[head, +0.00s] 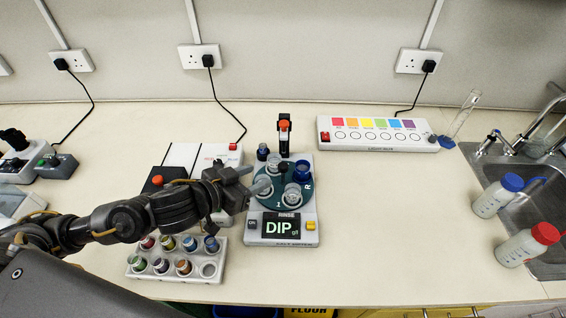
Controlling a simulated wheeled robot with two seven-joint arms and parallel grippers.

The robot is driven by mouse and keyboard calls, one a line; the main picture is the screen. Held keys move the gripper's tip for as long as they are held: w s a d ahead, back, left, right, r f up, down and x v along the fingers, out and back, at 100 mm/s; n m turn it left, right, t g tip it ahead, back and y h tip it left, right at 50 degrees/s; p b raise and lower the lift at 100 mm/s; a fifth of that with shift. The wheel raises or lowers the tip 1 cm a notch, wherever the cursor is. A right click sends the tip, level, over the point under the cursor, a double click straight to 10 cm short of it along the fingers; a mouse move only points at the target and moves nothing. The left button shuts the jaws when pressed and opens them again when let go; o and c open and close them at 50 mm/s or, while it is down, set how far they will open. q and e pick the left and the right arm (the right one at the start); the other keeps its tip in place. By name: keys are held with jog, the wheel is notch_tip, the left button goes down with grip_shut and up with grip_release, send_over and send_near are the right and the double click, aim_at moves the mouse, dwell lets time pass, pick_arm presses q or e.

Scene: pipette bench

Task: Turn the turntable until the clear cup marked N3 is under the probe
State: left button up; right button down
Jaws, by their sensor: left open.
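The teal turntable (282,184) sits on a white dip station (258,235) whose screen reads "DIP off". Clear cups stand around its rim, one at the front right (292,193) and one at the back left. A dark blue cup (302,172) is at the right. No N3 mark is readable. The probe (284,136), dark with an orange top, stands upright behind the turntable. My left gripper (252,178) is open at the turntable's left edge, its fingers near a clear cup; contact cannot be told. My right gripper is not in view.
A white rack (221,275) of several coloured vials stands below my left arm. A white device (180,158) is behind the arm. A light box (372,148) lies at the back. Two capped bottles and a sink are at the right. The counter right of the station is clear.

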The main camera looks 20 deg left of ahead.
aim_at(281, 167)
pick_arm(q)
jog(key=b+x, duration=0.1)
jog(key=x, duration=0.7)
jog(key=shift+w+d, duration=0.1)
jog(key=shift+w, duration=0.15)
jog(key=shift+w+d+f, duration=0.2)
jog(key=shift+w+f, duration=0.1)
jog(key=shift+w, duration=0.15)
grip_shut()
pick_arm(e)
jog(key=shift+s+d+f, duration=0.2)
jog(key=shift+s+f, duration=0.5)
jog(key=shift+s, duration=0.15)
